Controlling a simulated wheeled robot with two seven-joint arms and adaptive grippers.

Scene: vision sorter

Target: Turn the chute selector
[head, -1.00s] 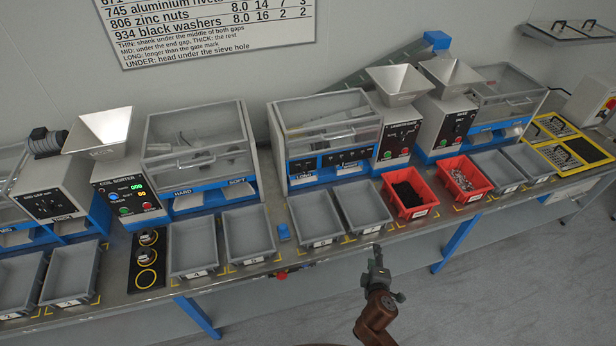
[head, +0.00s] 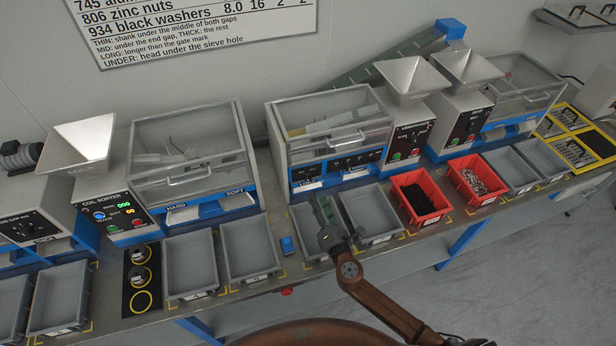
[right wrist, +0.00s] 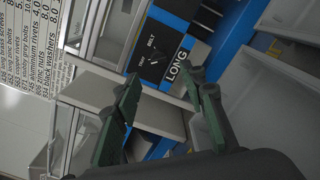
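The sorting machine (head: 330,115) with the clear hood has a black panel with small knobs (head: 347,165) on its blue front. In the right wrist view, a dark knob (right wrist: 157,59) sits by the words BELT and TRIP, above a LONG label (right wrist: 177,66). More knobs (right wrist: 207,16) show farther along the panel. I cannot tell which one is the chute selector. My right gripper (head: 322,201) is over the grey bins in front of this machine. In the right wrist view it (right wrist: 164,76) is open and empty, its fingers pointing toward the LONG chute, apart from the knobs. My left gripper is not in view.
Grey bins (head: 247,270) line the bench front, with red bins of dark parts (head: 418,200) and metal parts (head: 476,184) to the right. A small blue block (head: 287,245) lies between bins. The coil sorter (head: 112,217) stands left. Hoppers (head: 412,80) rise at the right.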

